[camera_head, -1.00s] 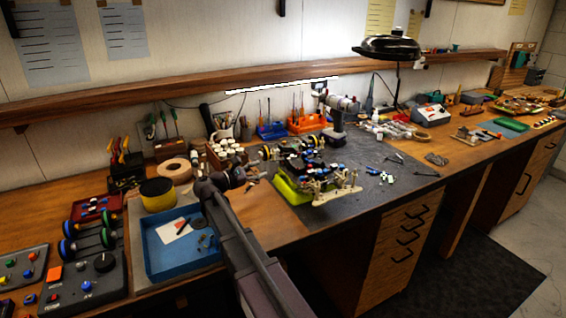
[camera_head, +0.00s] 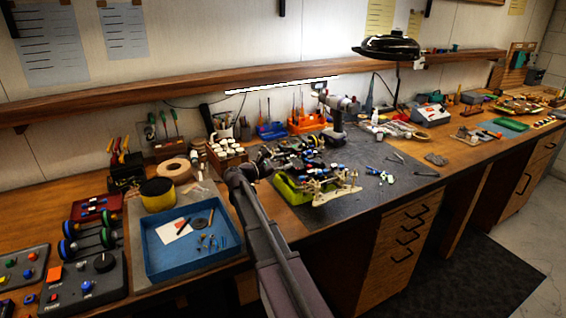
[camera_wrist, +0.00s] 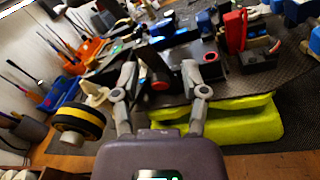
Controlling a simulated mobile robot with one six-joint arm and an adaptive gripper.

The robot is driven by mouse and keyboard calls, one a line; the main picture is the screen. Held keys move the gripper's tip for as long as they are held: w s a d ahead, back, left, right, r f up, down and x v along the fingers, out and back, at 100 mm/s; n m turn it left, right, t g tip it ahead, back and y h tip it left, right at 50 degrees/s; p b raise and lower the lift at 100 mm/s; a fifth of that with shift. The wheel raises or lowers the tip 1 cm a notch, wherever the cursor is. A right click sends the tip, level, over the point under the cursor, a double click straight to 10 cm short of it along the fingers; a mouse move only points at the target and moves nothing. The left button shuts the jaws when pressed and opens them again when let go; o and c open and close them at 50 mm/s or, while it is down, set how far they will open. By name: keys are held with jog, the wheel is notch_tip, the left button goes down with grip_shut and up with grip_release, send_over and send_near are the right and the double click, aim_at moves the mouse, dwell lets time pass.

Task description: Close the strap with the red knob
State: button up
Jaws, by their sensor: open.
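The RC car chassis (camera_head: 310,160) sits on a yellow-green stand (camera_head: 288,190) on the dark mat. In the wrist view the stand (camera_wrist: 235,125) shows bright yellow below the dark chassis. My gripper (camera_wrist: 160,80) is open and faces the chassis, with fingers spread. Between the fingers, farther off, is a dark part with a round red end (camera_wrist: 160,86); I cannot tell whether it is the strap's red knob. A red upright part (camera_wrist: 235,30) stands to the right. In the head view my gripper (camera_head: 262,165) is at the chassis's left side, partly hidden by my arm. The strap is not clearly distinguishable.
A yellow-and-black wheel (camera_wrist: 80,124) is close to my left finger. A blue tray (camera_head: 190,240) with small parts lies left of my arm. Orange (camera_head: 306,122) and blue tool holders stand behind the chassis. Loose tools lie on the mat to its right.

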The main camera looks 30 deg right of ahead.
grip_shut()
